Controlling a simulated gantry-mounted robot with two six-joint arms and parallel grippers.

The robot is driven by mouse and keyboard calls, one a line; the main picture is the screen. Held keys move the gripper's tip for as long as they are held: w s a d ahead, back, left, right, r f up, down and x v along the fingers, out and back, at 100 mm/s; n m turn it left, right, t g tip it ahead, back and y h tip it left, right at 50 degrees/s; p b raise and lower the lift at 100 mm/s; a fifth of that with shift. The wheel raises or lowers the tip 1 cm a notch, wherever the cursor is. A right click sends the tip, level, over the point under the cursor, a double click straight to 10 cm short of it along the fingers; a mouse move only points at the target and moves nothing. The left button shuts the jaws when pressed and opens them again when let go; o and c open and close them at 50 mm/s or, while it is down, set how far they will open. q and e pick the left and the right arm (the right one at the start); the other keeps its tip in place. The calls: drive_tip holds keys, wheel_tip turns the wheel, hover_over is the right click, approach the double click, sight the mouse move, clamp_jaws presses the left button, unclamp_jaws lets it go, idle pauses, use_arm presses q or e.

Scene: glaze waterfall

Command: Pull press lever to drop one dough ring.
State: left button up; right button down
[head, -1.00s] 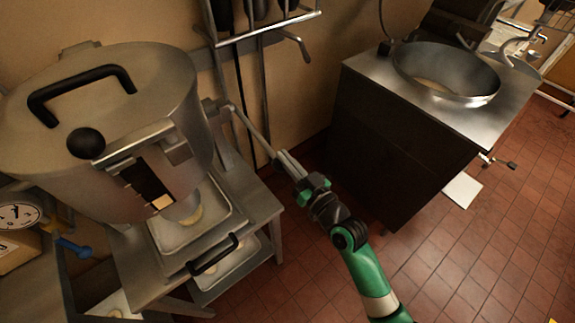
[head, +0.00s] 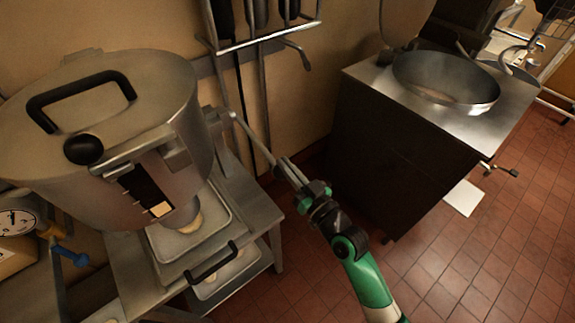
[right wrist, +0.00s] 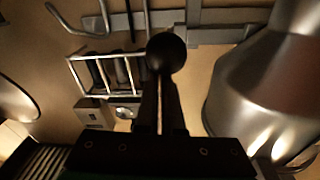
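The dough press is a large metal hopper (head: 60,185) with a black-handled lid, at the left of the head view. Its lever (head: 250,133) is a thin rod slanting down and right from the press's side. My right gripper (head: 287,168) is at the lever's outer end, its fingers close together around it. In the right wrist view a black ball knob (right wrist: 167,52) sits at the fingertips. Below the hopper's outlet, a pale dough piece (head: 191,224) is partly visible over a metal tray (head: 215,228). My left gripper is not in view.
A dark cabinet (head: 400,150) with a round metal basin (head: 445,80) stands to the right. Utensils hang on a wall rack (head: 265,38) behind the lever. A dial scale (head: 15,222) is at the left edge. Tiled floor is open at lower right.

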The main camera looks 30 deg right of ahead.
drive_tip(key=shift+f, duration=0.6)
drive_tip(key=r+p, duration=0.2)
drive_tip(key=r, duration=0.1)
drive_tip(key=r+p, duration=0.1)
drive_tip(key=r, duration=0.1)
drive_tip(key=shift+w+d, duration=0.25)
drive_tip(key=shift+w, duration=0.15)
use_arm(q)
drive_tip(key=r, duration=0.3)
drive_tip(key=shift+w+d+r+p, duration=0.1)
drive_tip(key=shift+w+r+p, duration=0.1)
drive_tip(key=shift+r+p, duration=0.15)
use_arm(e)
drive_tip(key=s, duration=0.9)
drive_tip(key=shift+s+d+f, duration=0.15)
drive_tip(key=shift+s+d, duration=0.1)
drive_tip(key=shift+d, duration=0.15)
